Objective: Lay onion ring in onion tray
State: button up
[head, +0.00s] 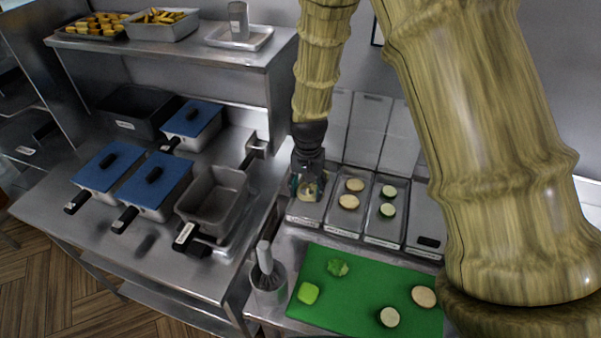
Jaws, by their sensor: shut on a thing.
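My gripper (308,187) is at the centre, pointing down over the leftmost narrow steel tray (303,212) in the row behind the green board. Its jaws are shut on a small pale piece, apparently the onion ring (308,195), partly hidden by the fingers. I cannot tell whether the piece touches the tray floor. The tray to the right (343,222) holds two pale round slices (348,201). The tray after it (386,228) holds two green-rimmed slices (387,209). No label shows which is the onion tray.
A green board (350,300) in front holds pale slices (390,317) and green pieces (308,293). A steel pot with a utensil (268,280) stands left of it. Blue-lidded pans (154,188) and an open deep pan (213,200) are at left. A shelf (190,45) is above.

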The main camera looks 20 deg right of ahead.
aim_at(309, 197)
jog(key=s+f+b, duration=0.2)
jog(key=f+b, duration=0.1)
jog(key=shift+s, duration=0.2)
jog(key=f, duration=0.1)
jog(key=w+f, duration=0.1)
jog(key=w+f+b, duration=0.1)
jog(key=f, duration=0.1)
jog(key=shift+f, duration=0.15)
jog(key=shift+s, duration=0.55)
jog(key=shift+w+f, duration=0.15)
jog(key=shift+w, duration=0.05)
jog(key=o, duration=0.4)
jog(key=shift+w+f, duration=0.1)
jog(key=shift+w, duration=0.05)
jog(key=o, duration=0.3)
jog(key=shift+o, duration=0.8)
jog(key=shift+r, duration=0.25)
